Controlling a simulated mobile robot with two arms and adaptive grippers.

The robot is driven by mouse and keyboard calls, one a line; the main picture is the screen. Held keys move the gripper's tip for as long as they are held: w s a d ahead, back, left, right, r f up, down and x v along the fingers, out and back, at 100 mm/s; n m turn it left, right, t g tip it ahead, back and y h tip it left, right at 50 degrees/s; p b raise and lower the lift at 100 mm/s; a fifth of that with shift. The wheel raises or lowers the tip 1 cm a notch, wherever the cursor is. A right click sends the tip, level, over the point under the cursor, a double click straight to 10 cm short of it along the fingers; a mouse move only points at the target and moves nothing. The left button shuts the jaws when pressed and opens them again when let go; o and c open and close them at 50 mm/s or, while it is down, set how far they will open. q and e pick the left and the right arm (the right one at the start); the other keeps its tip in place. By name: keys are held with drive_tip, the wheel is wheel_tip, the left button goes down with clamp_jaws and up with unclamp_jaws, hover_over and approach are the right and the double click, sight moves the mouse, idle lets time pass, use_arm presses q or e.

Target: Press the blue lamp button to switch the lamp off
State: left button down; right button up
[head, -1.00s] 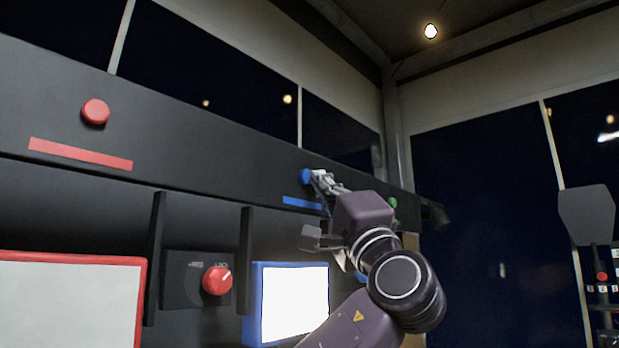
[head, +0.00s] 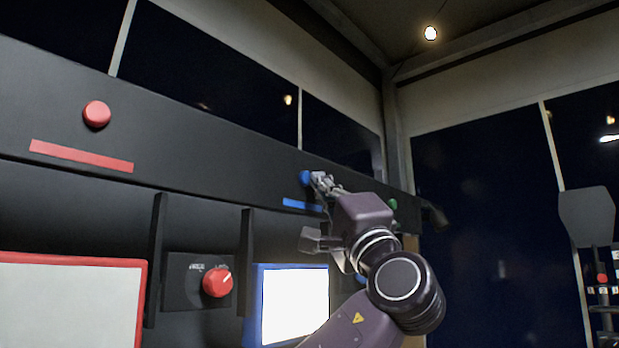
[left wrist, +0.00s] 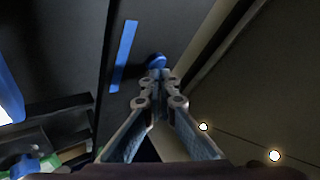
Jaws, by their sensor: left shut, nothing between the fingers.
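The blue lamp button (head: 305,177) is a round knob on the dark upper panel, above a blue strip (head: 302,205). My left gripper (head: 317,179) is shut and empty, with its fingertips at the button's right side. In the left wrist view the closed fingertips (left wrist: 158,74) overlap the lower part of the blue button (left wrist: 156,59). They look to be touching it, but how far it is pressed in cannot be told. My right gripper is in neither view.
A red button (head: 97,114) with a red strip is on the same panel to the left. A green button (head: 393,204) is to the right, close to my arm. Below are a red knob (head: 217,282) and a lit blue-framed screen (head: 294,303).

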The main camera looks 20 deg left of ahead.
use_arm(q)
drive_tip(key=shift+a, duration=0.15)
drive_tip(key=shift+w+a+b, duration=0.1)
drive_tip(key=shift+a+b, duration=0.15)
drive_tip(key=shift+b, duration=0.1)
idle(0.5)
drive_tip(key=shift+d+b, duration=0.2)
drive_tip(key=shift+b, duration=0.1)
drive_tip(key=s+d, duration=0.2)
drive_tip(key=d, duration=0.3)
drive_tip(key=shift+s+d, duration=0.15)
drive_tip(key=shift+d, duration=0.15)
idle(0.6)
